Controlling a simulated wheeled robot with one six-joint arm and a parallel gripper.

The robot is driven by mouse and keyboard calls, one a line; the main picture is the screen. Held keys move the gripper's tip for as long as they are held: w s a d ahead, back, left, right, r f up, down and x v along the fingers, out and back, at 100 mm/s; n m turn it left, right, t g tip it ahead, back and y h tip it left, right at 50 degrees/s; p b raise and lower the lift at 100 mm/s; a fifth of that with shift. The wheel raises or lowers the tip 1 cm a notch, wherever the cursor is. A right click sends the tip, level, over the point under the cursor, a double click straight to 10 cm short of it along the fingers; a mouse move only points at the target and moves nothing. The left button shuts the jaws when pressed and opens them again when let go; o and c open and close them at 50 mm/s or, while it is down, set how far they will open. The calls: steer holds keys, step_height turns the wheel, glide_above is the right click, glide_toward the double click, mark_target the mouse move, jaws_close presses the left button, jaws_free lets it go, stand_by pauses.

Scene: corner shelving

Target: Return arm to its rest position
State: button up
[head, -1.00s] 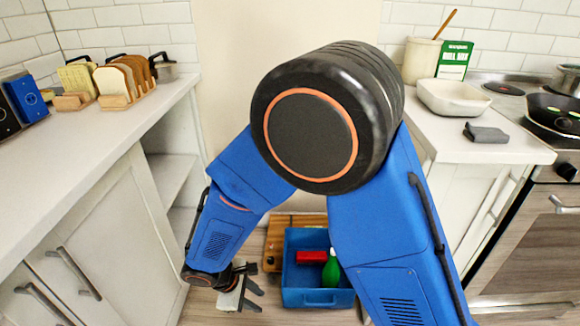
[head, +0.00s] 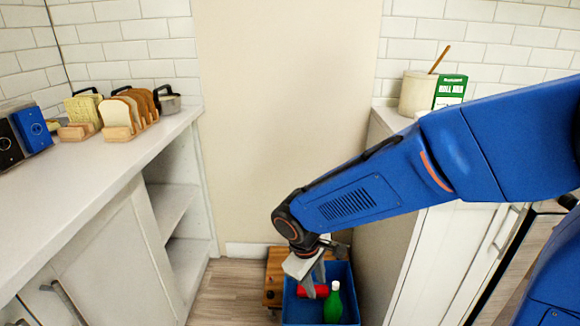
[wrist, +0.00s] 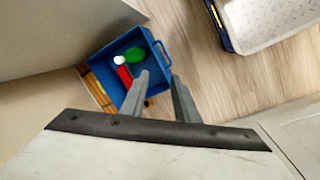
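My arm reaches in from the right of the head view, bent down to the left. My gripper (head: 316,280) hangs low in front of the blue bin (head: 342,272), pointing down. In the wrist view my gripper (wrist: 160,78) shows two grey fingers apart with nothing between them, so it is open and empty. The blue bin (wrist: 117,97) shows beyond the fingertips there. It holds a green bottle (head: 333,304) and a red item (head: 310,291). The gripper partly hides the bin in the head view.
The left counter (head: 80,190) carries toast racks (head: 130,110), a pot (head: 167,101) and a blue appliance (head: 32,130). The right counter holds a beige canister (head: 416,94) and green box (head: 451,90); my arm hides much of it.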

steer(key=s+d+r+m+t+y, duration=0.1)
steer(key=s+d+r+m, duration=0.1)
steer(key=d+r, duration=0.3)
steer(key=s+d+r+m, duration=0.1)
steer(key=d+r+m, duration=0.25)
steer(key=d, duration=0.45)
steer(key=s+d+r+m+t+y, duration=0.1)
steer(key=s+d+r+m, duration=0.3)
steer(key=s+d, duration=0.5)
steer(key=shift+s+d+r+m+t, duration=0.25)
steer(key=shift+s+r+m+t, duration=0.1)
steer(key=shift+s+r+t, duration=0.45)
stand_by(0.5)
